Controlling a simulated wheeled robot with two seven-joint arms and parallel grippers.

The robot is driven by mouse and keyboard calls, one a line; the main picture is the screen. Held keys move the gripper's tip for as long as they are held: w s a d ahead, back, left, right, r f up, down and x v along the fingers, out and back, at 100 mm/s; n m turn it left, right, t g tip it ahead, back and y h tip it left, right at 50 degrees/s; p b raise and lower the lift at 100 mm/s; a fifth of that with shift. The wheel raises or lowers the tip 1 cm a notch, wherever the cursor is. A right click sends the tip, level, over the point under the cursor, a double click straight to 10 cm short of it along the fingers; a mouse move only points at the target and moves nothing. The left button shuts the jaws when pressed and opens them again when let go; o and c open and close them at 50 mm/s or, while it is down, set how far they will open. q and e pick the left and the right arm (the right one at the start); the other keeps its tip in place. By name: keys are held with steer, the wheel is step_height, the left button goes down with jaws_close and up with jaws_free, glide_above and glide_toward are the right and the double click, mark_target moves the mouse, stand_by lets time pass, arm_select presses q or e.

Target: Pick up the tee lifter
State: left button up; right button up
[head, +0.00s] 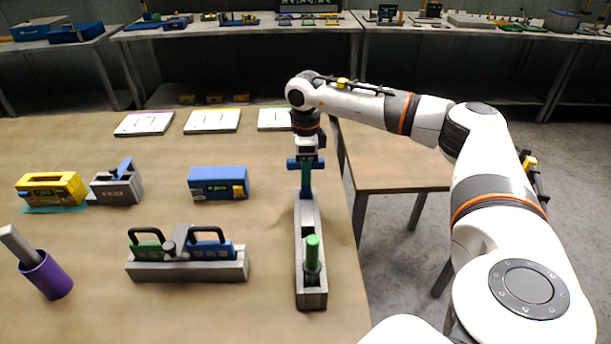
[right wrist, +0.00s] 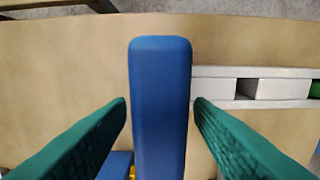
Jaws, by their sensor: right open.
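The blue tee lifter (head: 307,185) stands upright at the far end of a long grey rack (head: 312,299), its crossbar on top. My right gripper (head: 307,156) is directly above it, pointing down. In the right wrist view, the lifter's blue crossbar (right wrist: 160,60) runs between the two green fingers of my right gripper (right wrist: 160,106). The fingers are open, with a gap on each side of the bar. The lifter's lower end is hidden in the rack. My left gripper is out of view.
A green-handled tool (head: 313,252) stands in the rack's near end. Left of it are a grey holder (head: 190,271) with green and blue handled tools, a blue box (head: 218,183) and a purple cup (head: 47,275). The table's right edge is close to the rack.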

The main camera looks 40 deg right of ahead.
steer(key=shift+f, duration=0.2)
jaws_close()
steer(key=shift+r, duration=0.15)
